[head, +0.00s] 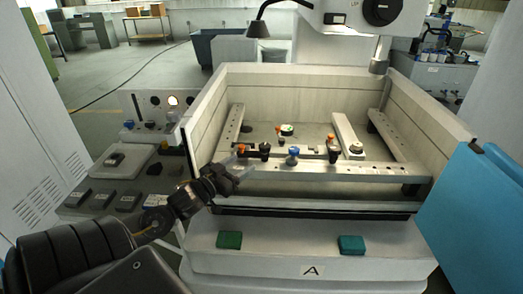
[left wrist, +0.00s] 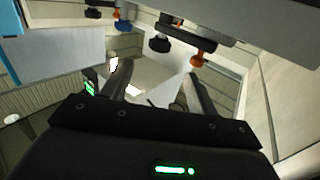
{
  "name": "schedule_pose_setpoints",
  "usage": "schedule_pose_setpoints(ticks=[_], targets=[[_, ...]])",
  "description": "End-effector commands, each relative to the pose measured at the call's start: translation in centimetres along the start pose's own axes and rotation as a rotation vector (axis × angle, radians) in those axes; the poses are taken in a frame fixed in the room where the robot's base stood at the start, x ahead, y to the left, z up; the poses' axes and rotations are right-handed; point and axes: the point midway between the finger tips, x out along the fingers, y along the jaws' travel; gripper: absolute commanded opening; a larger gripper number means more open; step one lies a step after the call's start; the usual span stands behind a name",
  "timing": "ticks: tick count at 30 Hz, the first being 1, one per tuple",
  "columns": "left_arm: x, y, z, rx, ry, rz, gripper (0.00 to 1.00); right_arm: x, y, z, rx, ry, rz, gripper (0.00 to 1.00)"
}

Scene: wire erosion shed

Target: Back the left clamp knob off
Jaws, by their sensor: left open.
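A row of knobs stands along the front rail (head: 315,172) of the machine tank. From the left they are an orange knob (head: 241,148), a black knob (head: 265,149), a blue knob (head: 293,152) and another black knob (head: 332,153). I cannot tell for sure which is the left clamp knob. My left gripper (head: 240,170) is open and empty, just in front of the rail's left end, below the orange knob. The left wrist view shows its spread fingers (left wrist: 154,85), with the orange knob (left wrist: 198,61) and black knob (left wrist: 159,45) beyond them, apart.
The tank walls (head: 210,115) rise left and right of the rail. A machine head (head: 355,15) hangs above the back. Green (head: 229,240) and teal (head: 351,245) blocks lie on the front ledge. A blue panel (head: 475,210) stands at the right. A side table with dark items is at the left.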

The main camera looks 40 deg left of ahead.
Motion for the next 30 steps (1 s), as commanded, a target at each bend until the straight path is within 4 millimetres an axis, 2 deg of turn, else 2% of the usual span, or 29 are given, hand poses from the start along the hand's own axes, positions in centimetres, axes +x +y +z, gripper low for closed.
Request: schedule_pose_setpoints(ticks=[7,21,25,30], targets=[[1.5,0.0,-0.1,0.000,0.001,-0.001,0.59,-0.4,0.0,-0.1,0.000,0.000,0.000,0.36],[9.1,0.0,-0.2,0.000,0.000,-0.002,0.59,-2.1,0.0,-0.2,0.000,-0.001,0.000,0.36],[10.2,0.0,0.0,0.000,-0.001,-0.002,0.59,-2.3,0.0,-0.2,0.001,-0.001,0.000,0.36],[10.8,0.0,0.1,0.001,-0.002,-0.001,0.59,-2.4,0.0,-0.3,0.001,-0.001,0.000,0.36]])
